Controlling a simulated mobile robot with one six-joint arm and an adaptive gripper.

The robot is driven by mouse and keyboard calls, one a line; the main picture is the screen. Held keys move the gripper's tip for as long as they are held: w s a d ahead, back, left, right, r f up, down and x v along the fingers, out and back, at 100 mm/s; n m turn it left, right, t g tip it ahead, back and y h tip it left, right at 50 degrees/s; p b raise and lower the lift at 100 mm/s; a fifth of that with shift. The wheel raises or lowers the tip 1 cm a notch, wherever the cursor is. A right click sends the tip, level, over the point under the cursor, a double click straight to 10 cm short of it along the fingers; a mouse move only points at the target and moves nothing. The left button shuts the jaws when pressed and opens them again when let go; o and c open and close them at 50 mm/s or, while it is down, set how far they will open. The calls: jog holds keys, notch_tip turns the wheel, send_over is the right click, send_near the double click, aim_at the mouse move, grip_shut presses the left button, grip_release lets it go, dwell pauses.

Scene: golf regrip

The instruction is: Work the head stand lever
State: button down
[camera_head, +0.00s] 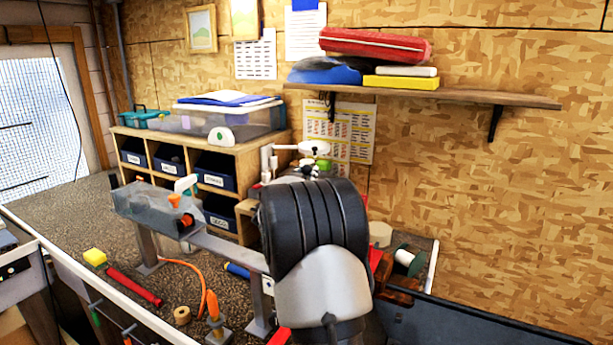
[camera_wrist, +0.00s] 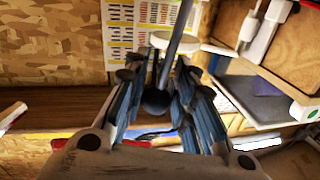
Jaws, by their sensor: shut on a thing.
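In the wrist view a grey rod with a dark ball end, which looks like the lever (camera_wrist: 177,28), runs down from the top edge between the fingers of my gripper (camera_wrist: 160,82). The fingers are closed in on it from both sides, and the dark ball (camera_wrist: 157,101) sits between them nearer the palm. In the head view my arm's large black and grey link covers my gripper and the lever. A white and grey fixture with a round top (camera_head: 314,148) shows just behind my arm; I cannot tell whether it is the head stand.
A wooden cubby (camera_head: 215,160) with blue bins stands behind at left, a clear tub (camera_head: 225,118) on top. A shelf (camera_head: 450,95) crosses the wall. A green spool (camera_head: 408,262) lies at right.

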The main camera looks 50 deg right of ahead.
jog(key=shift+s+d+f, duration=0.1)
jog(key=shift+s+d, duration=0.1)
jog(key=shift+s, duration=0.35)
jog(key=c, duration=1.3)
grip_release()
jog(key=shift+w+a, duration=0.15)
jog(key=shift+w, duration=0.05)
jog(key=shift+c, duration=0.2)
jog(key=shift+s+a, duration=0.1)
jog(key=v, duration=1.1)
jog(key=shift+a, duration=0.4)
jog(key=shift+s, duration=0.1)
